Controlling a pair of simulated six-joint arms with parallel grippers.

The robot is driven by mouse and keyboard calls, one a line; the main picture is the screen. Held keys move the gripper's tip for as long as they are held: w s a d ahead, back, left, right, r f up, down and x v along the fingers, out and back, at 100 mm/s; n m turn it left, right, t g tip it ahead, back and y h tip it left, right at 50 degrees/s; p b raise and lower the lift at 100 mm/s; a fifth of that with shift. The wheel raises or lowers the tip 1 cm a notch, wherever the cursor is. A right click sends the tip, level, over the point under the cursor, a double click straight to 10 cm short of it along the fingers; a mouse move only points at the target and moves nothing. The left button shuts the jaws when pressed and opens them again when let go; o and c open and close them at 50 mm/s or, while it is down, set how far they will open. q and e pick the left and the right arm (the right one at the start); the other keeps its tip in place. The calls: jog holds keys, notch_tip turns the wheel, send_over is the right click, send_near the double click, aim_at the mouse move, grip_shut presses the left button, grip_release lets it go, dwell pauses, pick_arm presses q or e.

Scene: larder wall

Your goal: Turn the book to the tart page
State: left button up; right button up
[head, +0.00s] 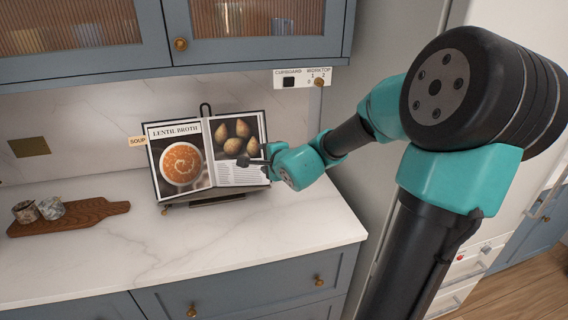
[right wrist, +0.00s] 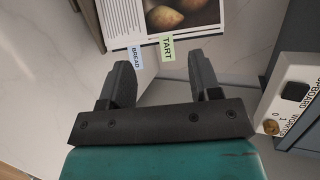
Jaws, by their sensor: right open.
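The open book (head: 208,185) leans on a dark stand on the worktop. Its left page is headed "LENTIL BROTH" above a bowl of orange soup; its right page shows brown, pear-like shapes above text. A "SOUP" tab (head: 138,141) sticks out on the left. In the right wrist view, a green "TART" tab (right wrist: 167,48) and a blue "BREAD" tab (right wrist: 135,57) stick out from the page edge. My right gripper (head: 250,161) is open at the book's right edge. In the wrist view its fingers (right wrist: 161,75) are apart with nothing between them, the tabs just beyond.
A wooden board (head: 85,215) with two small jars lies at the left of the worktop (head: 270,245). Blue cupboards (head: 258,50) hang above. A switch plate (head: 302,78) labelled "CUPBOARDS" and "WORKTOP" is right of the book. The worktop in front of the book is clear.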

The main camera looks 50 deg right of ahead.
jog(key=v, duration=1)
jog(key=shift+s, duration=0.3)
jog(key=shift+a+r, duration=0.1)
